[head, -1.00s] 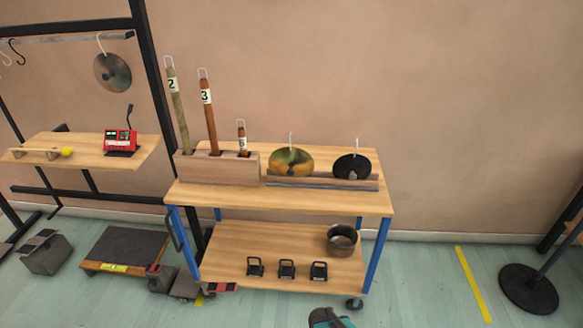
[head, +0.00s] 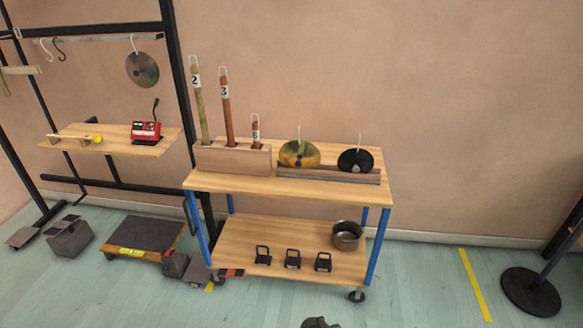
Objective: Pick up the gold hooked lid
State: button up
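The gold hooked lid (head: 299,154) is a round, mottled gold and green disc with a pale hook above its top edge. It stands upright in a low wooden rack (head: 328,175) on the cart's top, its lower edge hidden in the rack. A black lid (head: 356,161) with a similar hook stands to its right, apart from it. Only a small dark piece, likely part of my arm, shows at the bottom edge. My gripper's fingers are not in view, and nothing of mine is near the lid.
The wooden cart (head: 230,185) has blue legs. A block (head: 232,158) holding numbered tubes stands left of the lid. The lower shelf holds a metal pot (head: 346,235) and several black clamps. A frame with a hanging disc (head: 142,69) stands left. Floor right of the cart is mostly clear.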

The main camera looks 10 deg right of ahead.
aim_at(299, 154)
jog(key=u, duration=0.35)
jog(key=k, duration=1)
jog(key=u, duration=1.15)
jog(key=i, duration=2.1)
jog(key=z, duration=0.8)
jog(key=i, duration=0.55)
